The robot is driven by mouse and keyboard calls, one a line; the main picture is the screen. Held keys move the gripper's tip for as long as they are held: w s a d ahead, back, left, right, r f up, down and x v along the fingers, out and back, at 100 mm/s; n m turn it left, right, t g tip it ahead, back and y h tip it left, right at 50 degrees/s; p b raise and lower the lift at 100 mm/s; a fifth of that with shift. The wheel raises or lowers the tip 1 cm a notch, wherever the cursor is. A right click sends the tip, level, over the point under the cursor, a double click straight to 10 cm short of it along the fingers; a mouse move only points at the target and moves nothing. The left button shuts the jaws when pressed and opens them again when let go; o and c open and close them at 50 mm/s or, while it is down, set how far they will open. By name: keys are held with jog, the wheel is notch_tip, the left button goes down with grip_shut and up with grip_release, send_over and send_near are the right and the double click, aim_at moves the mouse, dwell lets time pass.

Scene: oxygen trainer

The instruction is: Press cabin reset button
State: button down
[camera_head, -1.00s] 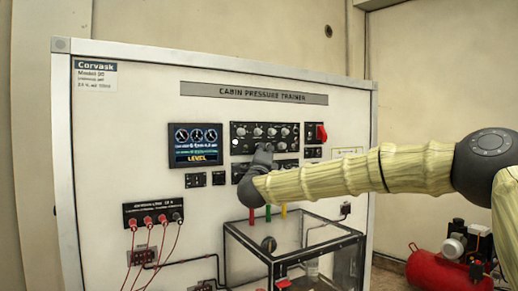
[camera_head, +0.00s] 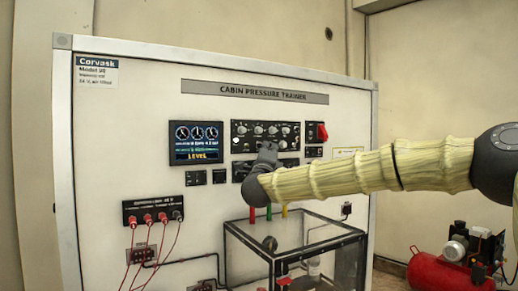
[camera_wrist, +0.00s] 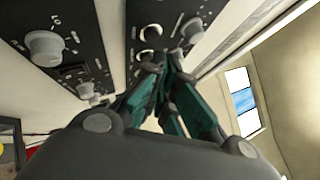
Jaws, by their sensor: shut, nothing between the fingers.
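The cabin pressure trainer panel (camera_head: 110,130) stands upright in front of me. A black control panel (camera_head: 284,127) with several knobs and buttons sits under its title plate. My gripper (camera_head: 268,148) is shut and empty, with its tips at the lower edge of this control panel. In the wrist view my gripper (camera_wrist: 168,62) has its fingers together close to a row of round light-rimmed buttons (camera_wrist: 150,32). I cannot tell which button is the cabin reset, or whether the tips touch one. My fingers hide part of the panel below.
A display reading LEVEL (camera_head: 196,143) is left of the control panel, and a red switch (camera_head: 322,132) is right of it. A clear framed box (camera_head: 300,240) juts out below my arm. Red cables (camera_head: 150,250) hang at lower left. A red compressor (camera_head: 450,270) stands at right.

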jog(key=s+d+b, duration=0.1)
jog(key=s, duration=0.1)
jog(key=s+d+b, duration=0.1)
jog(key=s, duration=0.1)
jog(key=shift+d+b, duration=0.15)
jog(key=shift+b, duration=0.2)
dwell(0.7)
